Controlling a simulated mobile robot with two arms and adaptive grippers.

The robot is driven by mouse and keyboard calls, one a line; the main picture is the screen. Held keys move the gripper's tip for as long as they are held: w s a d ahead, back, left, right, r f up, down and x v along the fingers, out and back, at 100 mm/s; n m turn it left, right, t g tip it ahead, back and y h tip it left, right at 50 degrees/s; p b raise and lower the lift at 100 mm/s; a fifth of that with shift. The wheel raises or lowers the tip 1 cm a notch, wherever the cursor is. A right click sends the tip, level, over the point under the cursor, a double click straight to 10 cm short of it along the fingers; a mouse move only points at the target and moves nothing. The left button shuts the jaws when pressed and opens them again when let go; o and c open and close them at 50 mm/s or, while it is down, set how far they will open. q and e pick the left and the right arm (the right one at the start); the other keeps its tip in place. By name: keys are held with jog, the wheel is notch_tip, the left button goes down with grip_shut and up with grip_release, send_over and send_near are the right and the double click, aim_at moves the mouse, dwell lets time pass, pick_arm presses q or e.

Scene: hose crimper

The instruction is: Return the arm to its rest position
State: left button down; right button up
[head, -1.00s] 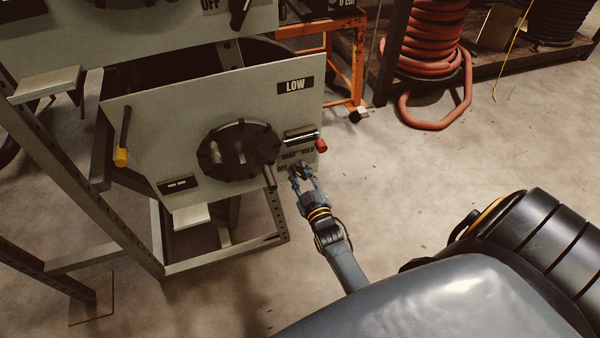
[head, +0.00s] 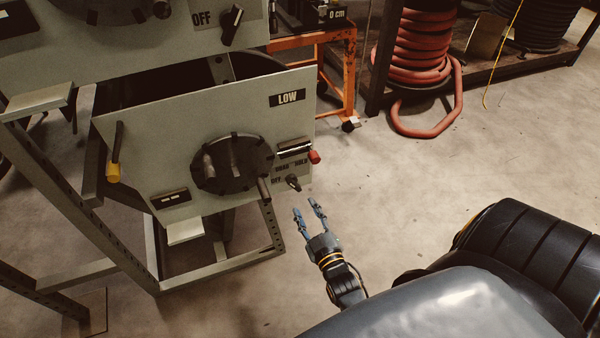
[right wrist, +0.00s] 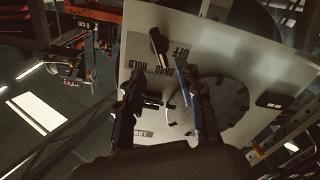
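My right gripper (head: 306,211) is open and empty in the head view, below and to the right of the lower grey panel (head: 170,125). A gap of floor shows between its fingertips and the black selector knob (head: 293,183) at the panel's lower right corner. In the right wrist view the two fingers (right wrist: 158,84) stand apart with nothing between them, in front of the same panel. The knob (right wrist: 159,46) shows beyond the fingertips, beside the OFF, DRAG and HOLD lettering. My left gripper is in neither view.
The panel also carries a round black dial (head: 233,163), a red-tipped lever (head: 314,157) and a yellow-tipped lever (head: 113,172). An orange frame (head: 348,80) and a coiled red hose (head: 412,60) stand behind. The concrete floor right of the panel is clear.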

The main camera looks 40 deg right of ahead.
jog(key=shift+v, duration=1.15)
